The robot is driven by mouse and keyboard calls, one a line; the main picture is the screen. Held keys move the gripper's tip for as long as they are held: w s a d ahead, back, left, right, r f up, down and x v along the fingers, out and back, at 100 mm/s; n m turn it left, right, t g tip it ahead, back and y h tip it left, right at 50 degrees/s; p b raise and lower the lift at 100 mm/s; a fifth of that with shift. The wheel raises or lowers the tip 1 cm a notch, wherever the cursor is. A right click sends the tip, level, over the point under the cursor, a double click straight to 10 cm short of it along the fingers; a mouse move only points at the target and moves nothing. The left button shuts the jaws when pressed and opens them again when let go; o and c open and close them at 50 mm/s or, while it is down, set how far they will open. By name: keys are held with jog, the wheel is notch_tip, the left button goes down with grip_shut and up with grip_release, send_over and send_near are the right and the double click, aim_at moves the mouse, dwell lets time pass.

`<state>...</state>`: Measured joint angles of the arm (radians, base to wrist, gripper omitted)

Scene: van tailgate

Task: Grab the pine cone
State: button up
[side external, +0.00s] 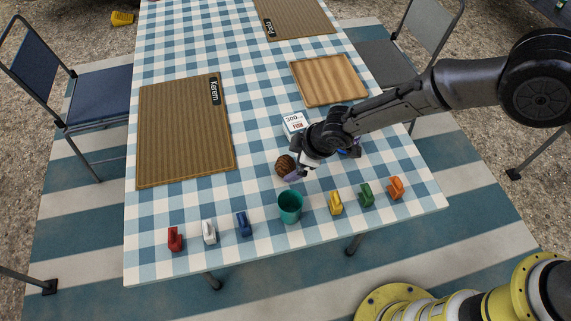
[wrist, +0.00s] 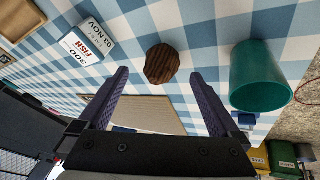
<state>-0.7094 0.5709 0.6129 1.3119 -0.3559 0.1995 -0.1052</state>
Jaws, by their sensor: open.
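A brown pine cone (side external: 285,165) lies on the blue and white checked table, behind the teal cup. In the wrist view the pine cone (wrist: 161,64) sits just beyond the fingertips, roughly midway between the two fingers. My gripper (side external: 297,170) is beside the pine cone in the side view, to its right. The wrist view shows my gripper (wrist: 159,73) open, with its two dark purple fingers apart and nothing held between them. In the side view the far part of the gripper is partly hidden by my arm.
A teal cup (side external: 290,207) stands close to the pine cone. A white labelled box (side external: 294,122) is behind it. Several coloured clips, such as a yellow one (side external: 336,203), line the front edge. A wooden tray (side external: 328,80) and brown placemats (side external: 185,130) lie farther off.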

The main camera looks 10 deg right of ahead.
aim_at(288, 163)
jog(key=shift+a+x, duration=0.2)
jog(key=shift+x, duration=2.1)
jog(key=c, duration=1.4)
jog(key=shift+r, duration=0.1)
